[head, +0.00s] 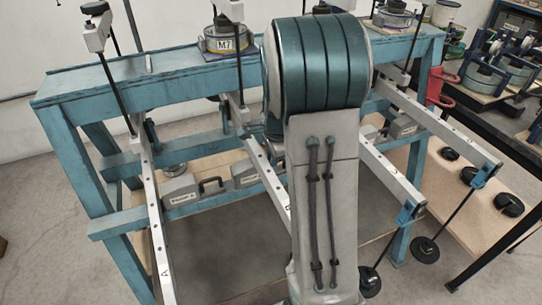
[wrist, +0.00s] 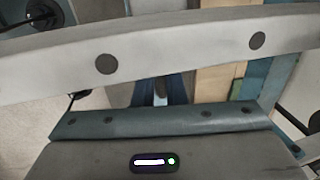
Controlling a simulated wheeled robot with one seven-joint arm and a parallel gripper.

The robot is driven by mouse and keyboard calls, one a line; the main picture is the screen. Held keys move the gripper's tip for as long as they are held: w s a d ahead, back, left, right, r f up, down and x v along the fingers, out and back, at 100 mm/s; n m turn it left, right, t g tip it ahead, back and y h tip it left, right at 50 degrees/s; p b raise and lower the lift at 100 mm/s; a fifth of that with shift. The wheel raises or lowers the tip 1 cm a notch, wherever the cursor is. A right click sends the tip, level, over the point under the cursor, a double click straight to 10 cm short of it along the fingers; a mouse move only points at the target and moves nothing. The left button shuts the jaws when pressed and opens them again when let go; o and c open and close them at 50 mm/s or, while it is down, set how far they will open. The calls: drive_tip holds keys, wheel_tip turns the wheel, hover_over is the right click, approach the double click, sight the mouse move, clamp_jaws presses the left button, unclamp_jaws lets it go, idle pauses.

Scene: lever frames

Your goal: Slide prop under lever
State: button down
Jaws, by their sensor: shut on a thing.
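Several long grey levers run forward from the blue frame (head: 150,75) in the head view: a left one marked A (head: 158,235), one beside my arm (head: 268,170), and two on the right (head: 395,180) (head: 440,128). My arm hides my gripper there. In the wrist view, a grey lever (wrist: 180,50) with dark round spots crosses in front of my gripper (wrist: 161,88). Its dark blue fingers show just below the bar, close together on a dark piece, apparently the prop. The bar covers the fingertips and most of that piece, so contact with the lever cannot be told.
Grey blocks (head: 180,191) sit on the frame's lower board. Rods with black discs (head: 425,250) hang from the right levers. More black discs (head: 508,204) lie on a wooden board at right, beside a dark bench edge (head: 500,140). Open floor shows at left.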

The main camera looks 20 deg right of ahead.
drive_tip(key=shift+a, duration=0.3)
drive_tip(key=c, duration=1.5)
unclamp_jaws()
drive_tip(key=shift+a, duration=0.15)
drive_tip(key=shift+d, duration=0.25)
drive_tip(key=shift+r, duration=0.15)
drive_tip(key=s+r, duration=0.1)
drive_tip(key=r, duration=0.8)
drive_tip(key=s+r, duration=0.1)
drive_tip(key=r, duration=0.3)
drive_tip(key=shift+s+a+r, duration=0.15)
drive_tip(key=shift+s, duration=0.2)
